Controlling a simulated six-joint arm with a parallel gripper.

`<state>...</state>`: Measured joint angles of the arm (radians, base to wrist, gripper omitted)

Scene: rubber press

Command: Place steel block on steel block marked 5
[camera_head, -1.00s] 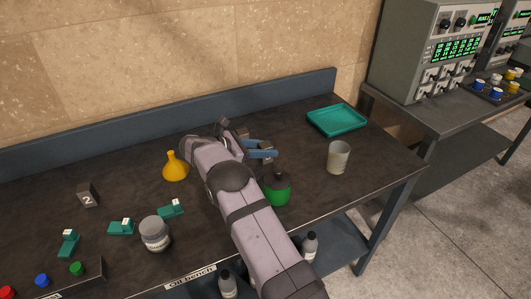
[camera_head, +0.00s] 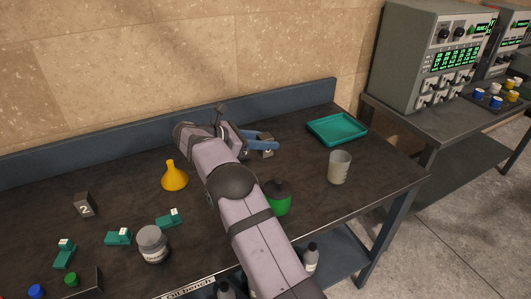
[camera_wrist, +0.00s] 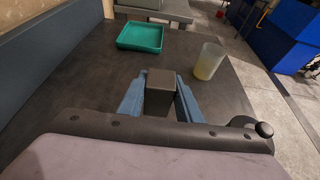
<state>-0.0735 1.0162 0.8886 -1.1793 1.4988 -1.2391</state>
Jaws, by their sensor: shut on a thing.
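A dark grey steel block (camera_wrist: 158,98) sits between the two blue fingers of my gripper (camera_wrist: 160,102) in the wrist view. My gripper is shut on it. In the head view my gripper (camera_head: 262,144) is over the back middle of the bench, and a small part of the block (camera_head: 268,153) shows by the fingers. My arm hides most of the area below and left of them. Another dark block (camera_head: 84,206) at the left is marked 2. I cannot make out a block marked 5 in either view.
A teal tray (camera_head: 337,129) and a beaker (camera_head: 339,167) stand to the right. A green flask (camera_head: 278,200) is beside my arm. A yellow funnel (camera_head: 174,178), a grey jar (camera_head: 152,245) and several small teal pieces (camera_head: 119,237) are at the left.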

